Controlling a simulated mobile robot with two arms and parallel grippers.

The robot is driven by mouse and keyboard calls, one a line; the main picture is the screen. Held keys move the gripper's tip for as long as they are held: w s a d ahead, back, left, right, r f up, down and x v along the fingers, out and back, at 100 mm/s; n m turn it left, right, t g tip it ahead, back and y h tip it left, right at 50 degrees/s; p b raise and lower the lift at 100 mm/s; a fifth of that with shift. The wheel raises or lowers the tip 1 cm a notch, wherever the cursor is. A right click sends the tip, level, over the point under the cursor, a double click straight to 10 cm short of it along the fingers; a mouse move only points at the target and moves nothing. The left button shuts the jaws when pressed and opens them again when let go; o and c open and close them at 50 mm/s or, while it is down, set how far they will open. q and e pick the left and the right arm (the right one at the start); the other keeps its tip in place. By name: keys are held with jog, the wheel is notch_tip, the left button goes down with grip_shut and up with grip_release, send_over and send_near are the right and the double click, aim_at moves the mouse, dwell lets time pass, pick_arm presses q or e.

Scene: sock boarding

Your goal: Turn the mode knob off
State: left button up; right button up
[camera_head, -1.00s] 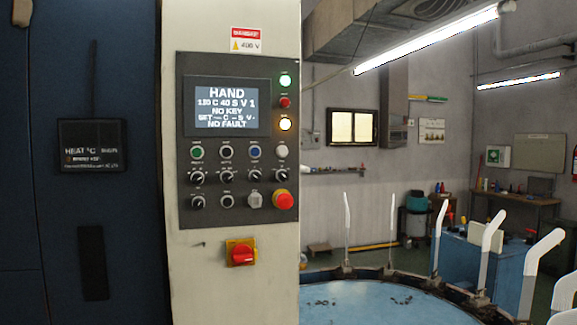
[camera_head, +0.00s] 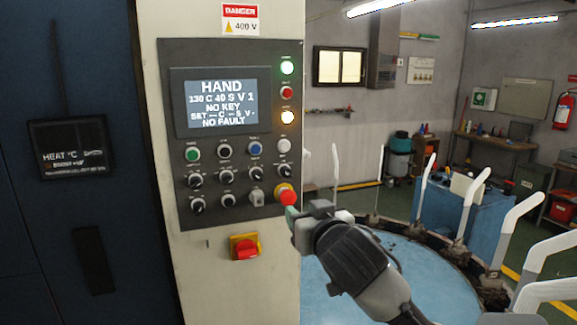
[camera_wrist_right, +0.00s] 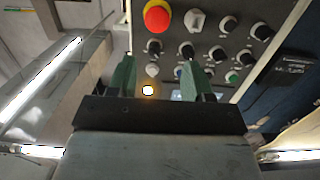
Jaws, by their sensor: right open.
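The dark control panel (camera_head: 240,130) carries rows of small black knobs, such as one knob (camera_head: 196,181) in the upper row and another (camera_head: 198,206) in the lower row. Their labels are too small to read, so I cannot tell which is the mode knob. The screen (camera_head: 222,103) reads HAND. My right gripper (camera_head: 292,213) is at the panel's lower right, by the red emergency button (camera_head: 285,196). In the right wrist view the gripper (camera_wrist_right: 158,62) is open and empty, with green fingers pointing at the panel's knobs (camera_wrist_right: 186,50). My left gripper is out of view.
A red switch on a yellow plate (camera_head: 245,247) sits below the panel. A round blue table (camera_head: 345,285) with upright white posts (camera_head: 423,178) stands to the right. The dark blue machine body (camera_head: 75,230) is at the left.

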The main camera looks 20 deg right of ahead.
aim_at(289, 174)
jog(key=shift+t, duration=0.5)
jog(key=w+r+p, duration=0.1)
jog(key=w, duration=0.2)
jog(key=w+r+p, duration=0.1)
jog(key=w+p, duration=0.1)
jog(key=w, duration=0.1)
jog(key=w+r+p, duration=0.1)
jog(key=w+r, duration=0.1)
jog(key=w, duration=0.2)
jog(key=shift+d+p, duration=0.1)
jog(key=shift+p, duration=0.2)
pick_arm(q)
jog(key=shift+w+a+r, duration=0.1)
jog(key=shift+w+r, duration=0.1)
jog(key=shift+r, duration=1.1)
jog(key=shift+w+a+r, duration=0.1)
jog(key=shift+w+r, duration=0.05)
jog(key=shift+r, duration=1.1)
pick_arm(e)
jog(key=shift+w+f, duration=0.1)
jog(key=shift+w, duration=0.65)
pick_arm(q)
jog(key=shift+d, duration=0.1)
pick_arm(e)
jog(key=c, duration=0.9)
